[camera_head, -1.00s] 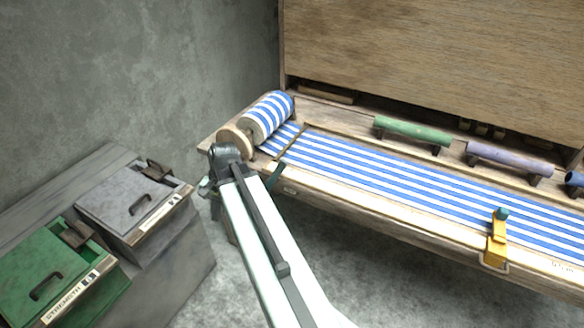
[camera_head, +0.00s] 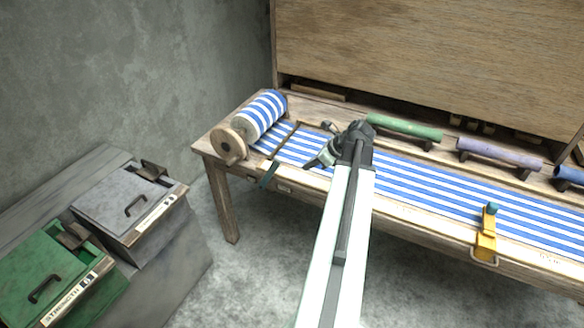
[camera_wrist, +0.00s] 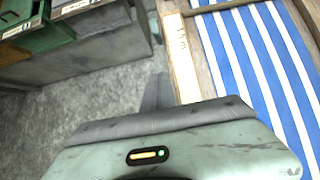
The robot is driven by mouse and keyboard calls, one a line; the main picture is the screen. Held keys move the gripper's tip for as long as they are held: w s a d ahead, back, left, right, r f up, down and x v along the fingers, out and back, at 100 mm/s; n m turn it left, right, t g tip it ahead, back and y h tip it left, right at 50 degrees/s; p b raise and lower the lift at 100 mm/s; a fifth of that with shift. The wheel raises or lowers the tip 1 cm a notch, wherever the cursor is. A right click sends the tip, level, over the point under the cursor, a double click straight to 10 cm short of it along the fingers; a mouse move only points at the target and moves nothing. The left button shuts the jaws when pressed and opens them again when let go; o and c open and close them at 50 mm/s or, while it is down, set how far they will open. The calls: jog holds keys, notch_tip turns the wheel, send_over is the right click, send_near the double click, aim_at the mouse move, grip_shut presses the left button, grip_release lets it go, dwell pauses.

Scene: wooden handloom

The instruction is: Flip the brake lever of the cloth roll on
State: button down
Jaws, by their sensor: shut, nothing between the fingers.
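The cloth roll (camera_head: 264,111), wound with blue and white striped cloth, lies at the left end of the loom, with a round wooden disc (camera_head: 224,147) at its near end. A short dark green lever (camera_head: 268,175) stands tilted on the loom's front rail, just right of the roll; I take it for the brake lever. My gripper (camera_head: 310,164) is shut and empty above the striped cloth, right of the green lever and apart from it. In the wrist view, my gripper's finger (camera_wrist: 156,92) shows beside the wooden rail.
A yellow lever (camera_head: 486,238) stands on the front rail further right. Green (camera_head: 405,128) and purple (camera_head: 499,153) bars lie along the back. Grey (camera_head: 130,205) and green (camera_head: 50,280) lidded boxes stand at lower left. The floor before the loom is clear.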

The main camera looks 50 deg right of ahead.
jog(key=w+a+f+b, duration=0.2)
jog(key=w+f+b, duration=0.3)
jog(key=w, duration=0.4)
jog(key=shift+w+a+f, duration=0.2)
jog(key=shift+w+f, duration=0.05)
jog(key=shift+f, duration=0.05)
jog(key=shift+d, duration=0.1)
